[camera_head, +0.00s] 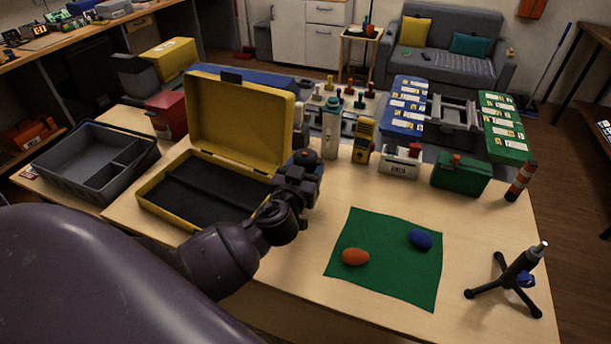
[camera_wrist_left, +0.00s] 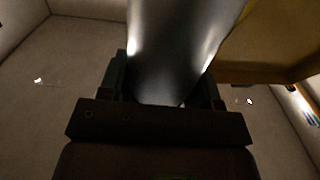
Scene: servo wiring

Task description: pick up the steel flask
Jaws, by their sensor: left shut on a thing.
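The steel flask (camera_wrist_left: 175,50) is a shiny grey cylinder in the left wrist view. It stands between the fingers of my left gripper (camera_wrist_left: 165,95), which is shut on it. In the head view my left gripper (camera_head: 305,160) is at the right front corner of the open yellow case, above the table. There the gripper and wrist hide most of the flask. I cannot tell whether its base touches the table. My right gripper is not in view.
The open yellow case (camera_head: 240,115) stands close left of the gripper. A white bottle with a teal cap (camera_head: 331,130) and a yellow meter (camera_head: 363,140) stand to the right. A green mat (camera_head: 385,285) holds an orange and a blue oval. A small black tripod (camera_head: 515,270) stands front right.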

